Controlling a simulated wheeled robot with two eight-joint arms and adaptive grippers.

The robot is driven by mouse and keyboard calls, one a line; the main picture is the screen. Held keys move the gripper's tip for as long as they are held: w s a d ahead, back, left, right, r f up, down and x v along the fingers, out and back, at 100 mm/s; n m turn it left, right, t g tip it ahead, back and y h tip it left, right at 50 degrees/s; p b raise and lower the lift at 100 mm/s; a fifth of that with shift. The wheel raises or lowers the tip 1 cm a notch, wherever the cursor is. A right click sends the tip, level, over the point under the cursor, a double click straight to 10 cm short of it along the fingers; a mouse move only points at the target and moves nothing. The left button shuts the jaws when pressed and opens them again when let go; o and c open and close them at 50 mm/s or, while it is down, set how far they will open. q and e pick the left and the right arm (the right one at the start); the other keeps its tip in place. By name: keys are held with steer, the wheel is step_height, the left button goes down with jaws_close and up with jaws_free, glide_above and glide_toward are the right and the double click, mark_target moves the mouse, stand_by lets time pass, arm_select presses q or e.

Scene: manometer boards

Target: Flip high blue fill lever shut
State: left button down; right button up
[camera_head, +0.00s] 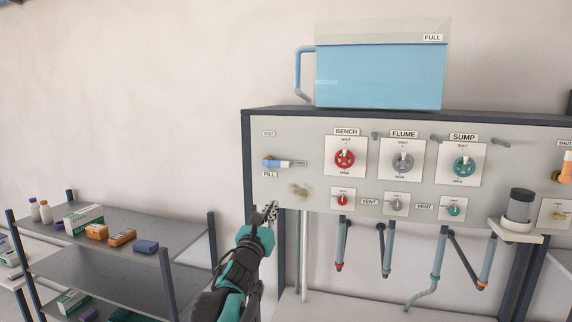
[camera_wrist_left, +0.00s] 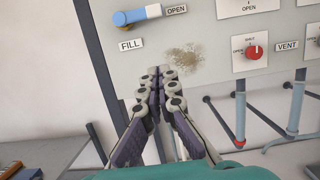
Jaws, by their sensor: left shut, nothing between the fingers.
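The blue fill lever (camera_head: 271,163) is at the upper left of the grey board, above the FILL label (camera_head: 270,174). It lies roughly level, its pale tip pointing right to the OPEN label (camera_head: 300,163). A SHUT label (camera_head: 269,133) is above it. The lever also shows at the top of the left wrist view (camera_wrist_left: 132,16). My left gripper (camera_head: 270,211) is below the lever, apart from it, by the board's lower left edge. Its fingers are together and empty in the left wrist view (camera_wrist_left: 160,78). My right gripper is not in view.
Red BENCH (camera_head: 344,159), grey FLUME (camera_head: 403,163) and teal SUMP (camera_head: 464,167) knobs are right of the lever, smaller vent knobs below. A blue-filled tank (camera_head: 380,75) stands on top. Pipes hang under the board. A shelf (camera_head: 120,255) with boxes is at left.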

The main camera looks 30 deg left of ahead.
mark_target(278, 163)
arm_select(q)
steer(key=shift+s+d+r, duration=0.15)
steer(key=w+r+p, duration=0.1)
steer(key=w+r, duration=0.1)
steer(key=w, duration=0.1)
steer(key=w+a+r+p, duration=0.1)
steer(key=w+r, duration=0.1)
steer(key=w, duration=0.1)
steer(key=w+a+r+p, duration=0.1)
steer(key=w+r, duration=0.1)
steer(key=w, duration=0.1)
steer(key=shift+w+a+r+p, duration=0.15)
steer(key=shift+w+a+p, duration=0.05)
steer(key=shift+w+p, duration=0.15)
steer(key=shift+s, duration=0.1)
